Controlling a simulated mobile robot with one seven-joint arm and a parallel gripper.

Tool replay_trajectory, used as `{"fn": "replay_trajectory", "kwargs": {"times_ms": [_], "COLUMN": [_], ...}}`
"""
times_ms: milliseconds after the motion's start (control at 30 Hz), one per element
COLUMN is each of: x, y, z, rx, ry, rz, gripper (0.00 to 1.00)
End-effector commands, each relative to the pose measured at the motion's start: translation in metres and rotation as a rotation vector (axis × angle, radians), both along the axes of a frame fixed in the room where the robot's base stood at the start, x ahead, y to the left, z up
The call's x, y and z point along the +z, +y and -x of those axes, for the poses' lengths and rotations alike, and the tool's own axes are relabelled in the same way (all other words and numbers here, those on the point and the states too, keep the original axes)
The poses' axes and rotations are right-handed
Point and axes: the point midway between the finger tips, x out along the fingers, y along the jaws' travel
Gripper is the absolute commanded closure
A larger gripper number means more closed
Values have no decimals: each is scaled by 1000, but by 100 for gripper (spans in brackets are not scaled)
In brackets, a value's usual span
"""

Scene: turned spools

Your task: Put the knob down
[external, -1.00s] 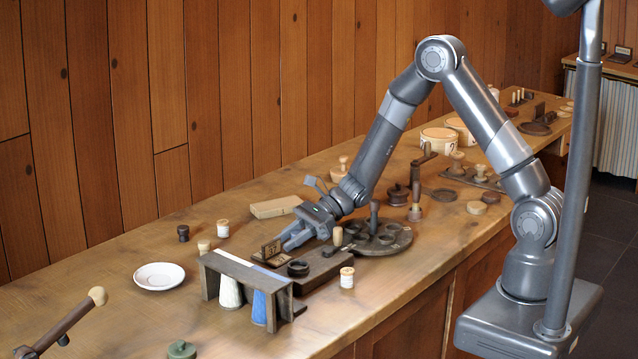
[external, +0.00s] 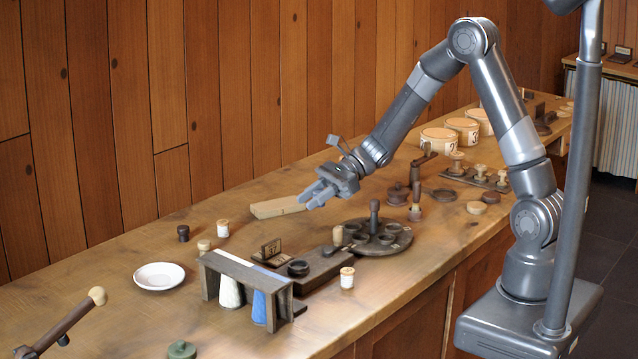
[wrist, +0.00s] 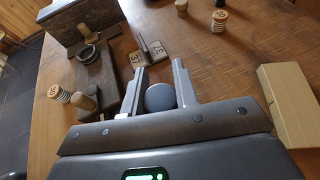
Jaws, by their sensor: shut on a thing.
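The knob (wrist: 160,97), round and blue-grey, sits between the two fingers of my gripper (wrist: 158,76) in the wrist view. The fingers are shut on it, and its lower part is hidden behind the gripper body. In the external view my gripper (external: 318,194) is raised above the bench, near the pale wooden block; the knob cannot be made out there.
The pale block (external: 277,207) lies close by, at the right in the wrist view (wrist: 291,103). Number cards (external: 271,250), a dark board (external: 325,263) and a round holder (external: 374,240) stand nearer the front.

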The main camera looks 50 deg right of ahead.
Motion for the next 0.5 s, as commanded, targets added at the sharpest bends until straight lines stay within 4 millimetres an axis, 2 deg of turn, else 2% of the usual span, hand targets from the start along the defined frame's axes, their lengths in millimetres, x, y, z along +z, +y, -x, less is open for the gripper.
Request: {"fn": "replay_trajectory", "kwargs": {"times_ms": [100, 200, 400, 500], "x": [13, 20, 27, 27], "y": [-22, -34, -43, -40], "z": [2, 4, 6, 3], "rx": [-2, -1, 1, 5], "ry": [-2, -2, 0, 0], "rz": [0, -1, -1, -1], "gripper": [98, 98, 98, 98]}}
